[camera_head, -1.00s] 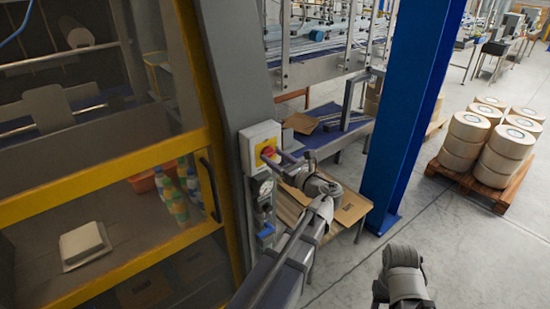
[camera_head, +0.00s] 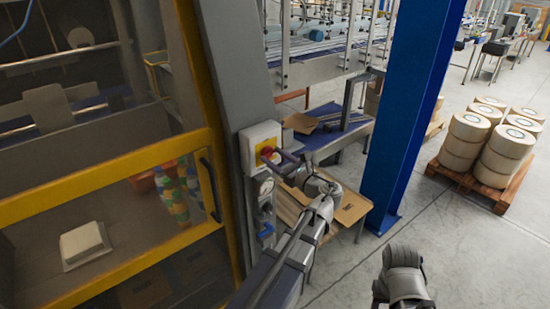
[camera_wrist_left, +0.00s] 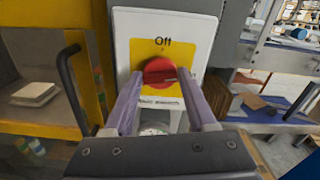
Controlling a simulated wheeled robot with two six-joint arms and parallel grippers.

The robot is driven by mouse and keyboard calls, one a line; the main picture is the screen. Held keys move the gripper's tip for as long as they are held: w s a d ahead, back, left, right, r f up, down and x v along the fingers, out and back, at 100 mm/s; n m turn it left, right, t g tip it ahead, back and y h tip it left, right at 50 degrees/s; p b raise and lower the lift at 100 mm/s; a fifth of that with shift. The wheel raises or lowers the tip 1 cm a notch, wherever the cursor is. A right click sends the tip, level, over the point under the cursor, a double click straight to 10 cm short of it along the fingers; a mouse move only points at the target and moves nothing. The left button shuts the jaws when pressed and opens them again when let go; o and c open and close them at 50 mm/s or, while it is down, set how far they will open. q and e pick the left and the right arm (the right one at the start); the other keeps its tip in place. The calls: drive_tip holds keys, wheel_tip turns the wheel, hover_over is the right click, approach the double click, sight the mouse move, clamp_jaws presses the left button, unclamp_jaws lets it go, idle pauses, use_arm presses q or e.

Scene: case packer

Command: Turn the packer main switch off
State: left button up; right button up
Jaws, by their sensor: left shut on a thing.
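The main switch is a red rotary knob (camera_wrist_left: 160,72) on a yellow plate (camera_wrist_left: 190,48) fixed to a light grey box. In the head view the box (camera_head: 252,139) is mounted on the machine's grey post. "Off" is printed above the knob; lettering below it is partly hidden and unreadable. My left gripper (camera_wrist_left: 160,78) is shut on the red knob, with its purple-grey fingers on the left and right sides. In the head view the left gripper (camera_head: 276,160) reaches the box from the right and partly covers the knob.
A yellow-framed door (camera_head: 105,180) with a dark handle (camera_head: 210,188) is left of the switch. A blue column (camera_head: 405,120) stands to the right. Cardboard (camera_head: 352,208) lies on a low table behind my left arm. A pallet of rolls (camera_head: 480,180) is far right.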

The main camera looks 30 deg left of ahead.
use_arm(q)
drive_tip(key=n, duration=0.4)
drive_tip(key=shift+s+n, duration=0.1)
drive_tip(key=shift+n, duration=0.2)
drive_tip(key=n, duration=0.3)
drive_tip(key=shift+f+n, duration=0.1)
drive_tip(key=shift+n, duration=0.2)
drive_tip(key=n, duration=0.4)
drive_tip(key=shift+a, duration=0.1)
drive_tip(key=shift+s+f+n, duration=0.1)
drive_tip(key=shift+f+n, duration=0.05)
drive_tip(key=shift+n, duration=1.85)
drive_tip(key=o, duration=1.4)
